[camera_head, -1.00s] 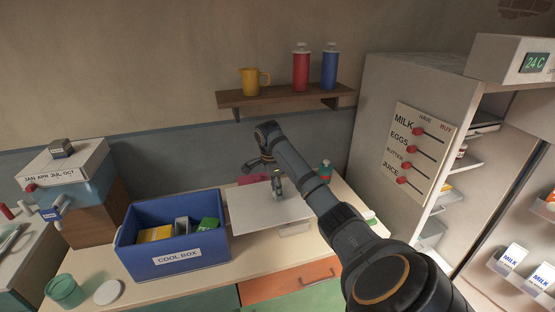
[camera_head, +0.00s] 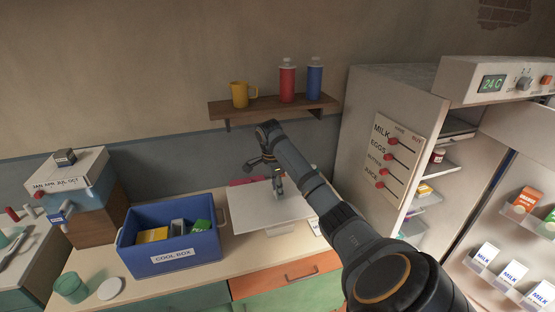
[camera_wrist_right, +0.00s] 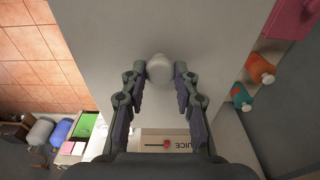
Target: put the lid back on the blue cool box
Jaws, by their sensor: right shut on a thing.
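The blue cool box (camera_head: 172,270) stands open on the counter, its label facing me. A yellow item, grey items and a green carton show inside. The flat grey-white lid (camera_head: 250,210) is right of the box, roughly level. My right gripper (camera_head: 279,190) is above the lid, shut on its pale round knob. In the right wrist view, the knob (camera_wrist_right: 160,68) is between the fingertips of the right gripper (camera_wrist_right: 160,75), and the lid (camera_wrist_right: 110,30) fills much of the picture. The lid seems clear of the counter, but its height is hard to tell. My left gripper is out of view.
A teal cup (camera_head: 71,287) and a white disc (camera_head: 110,288) are front left of the box. A wooden shelf (camera_head: 270,107) holds a yellow mug and two bottles. A cabinet with a slider board (camera_head: 392,160) is at right. A pale item (camera_head: 280,229) lies beneath the lid.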

